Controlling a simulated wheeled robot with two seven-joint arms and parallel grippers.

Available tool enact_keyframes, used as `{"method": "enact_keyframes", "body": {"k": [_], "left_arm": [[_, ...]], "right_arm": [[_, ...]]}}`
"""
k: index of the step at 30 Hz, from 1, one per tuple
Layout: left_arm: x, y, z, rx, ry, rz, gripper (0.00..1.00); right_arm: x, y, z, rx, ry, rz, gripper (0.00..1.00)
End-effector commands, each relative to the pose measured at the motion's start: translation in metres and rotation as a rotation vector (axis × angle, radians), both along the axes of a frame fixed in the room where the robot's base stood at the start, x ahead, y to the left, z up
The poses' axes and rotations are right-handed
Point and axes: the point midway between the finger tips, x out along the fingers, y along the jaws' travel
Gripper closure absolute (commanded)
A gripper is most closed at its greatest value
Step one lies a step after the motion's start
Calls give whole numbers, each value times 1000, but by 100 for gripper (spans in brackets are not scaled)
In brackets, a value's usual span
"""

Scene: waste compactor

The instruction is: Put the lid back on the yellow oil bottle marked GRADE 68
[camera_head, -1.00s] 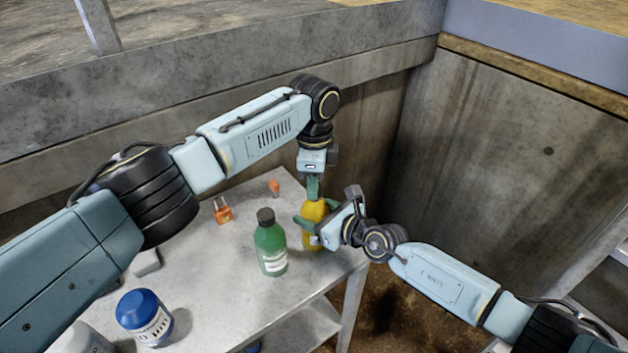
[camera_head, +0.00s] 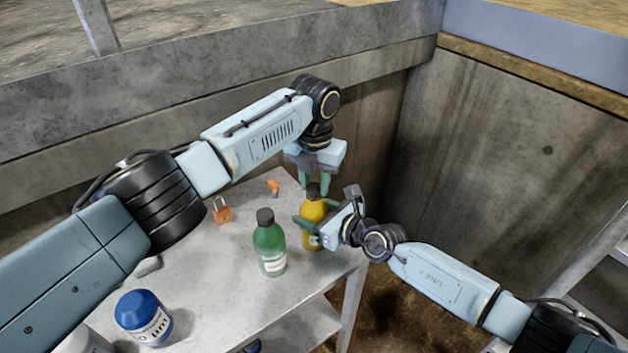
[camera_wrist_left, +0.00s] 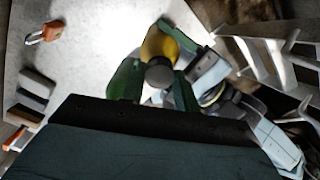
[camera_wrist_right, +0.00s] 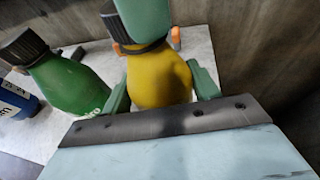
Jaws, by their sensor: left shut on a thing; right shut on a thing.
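The yellow bottle (camera_head: 311,218) stands upright near the right edge of the metal table; its grade marking is not readable. My right gripper (camera_head: 320,226) is shut around its body, with a finger on each side in the right wrist view (camera_wrist_right: 160,88). The dark lid (camera_head: 312,189) sits at the bottle's mouth, and it shows from above in the left wrist view (camera_wrist_left: 159,72). My left gripper (camera_head: 315,181) points down from above, shut on the lid. A left finger partly hides the lid in the right wrist view. I cannot tell how tightly the lid sits.
A green bottle (camera_head: 269,246) with a dark cap stands close to the left of the yellow one. A blue-lidded container (camera_head: 143,318) is at the front left. An orange padlock (camera_head: 221,210) and a small orange item (camera_head: 273,186) lie farther back. A concrete wall (camera_head: 370,110) rises behind.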

Motion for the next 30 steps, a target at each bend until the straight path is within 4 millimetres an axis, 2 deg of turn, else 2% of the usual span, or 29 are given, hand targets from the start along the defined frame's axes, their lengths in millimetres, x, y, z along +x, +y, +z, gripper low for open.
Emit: {"method": "enact_keyframes", "body": {"k": [5,14,15,19,30], "left_arm": [[0,-1,0,-1,0,-128,94],[0,-1,0,-1,0,-137,94],[0,-1,0,-1,0,-136,64],[0,-1,0,-1,0,-136,48],[0,-1,5,-2,-1,-134,48]], "right_arm": [[0,0,0,0,0,0,100],[0,0,0,0,0,0,100],[0,0,0,0,0,0,100],[0,0,0,0,0,0,100],[0,0,0,0,0,0,100]]}}
